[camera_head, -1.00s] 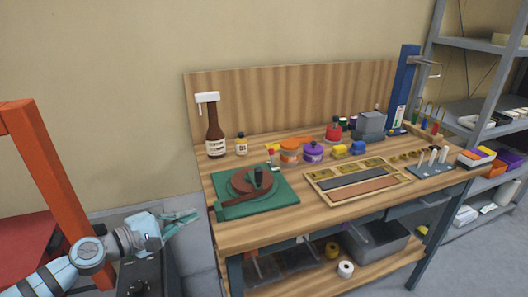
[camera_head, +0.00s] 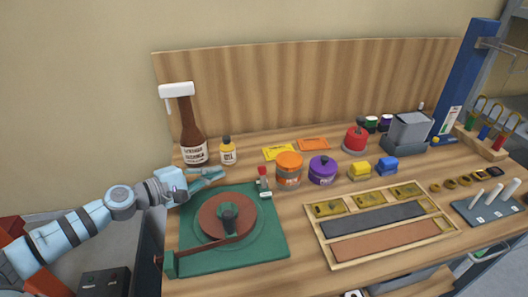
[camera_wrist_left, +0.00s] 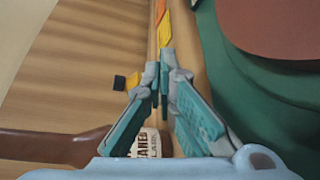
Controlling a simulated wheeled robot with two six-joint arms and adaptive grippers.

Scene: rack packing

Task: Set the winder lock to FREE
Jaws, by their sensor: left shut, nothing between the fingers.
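In the left wrist view the shut fingers (camera_wrist_left: 163,85) point along the bench, with the green base (camera_wrist_left: 225,80) at right. The right gripper is out of view.
A brown spray bottle (camera_head: 192,135) and a small oil bottle (camera_head: 228,152) stand just behind my left gripper. An orange tub (camera_head: 289,170) and purple tub (camera_head: 322,170) stand right of the lever. A wooden tray (camera_head: 316,238) lies at right.

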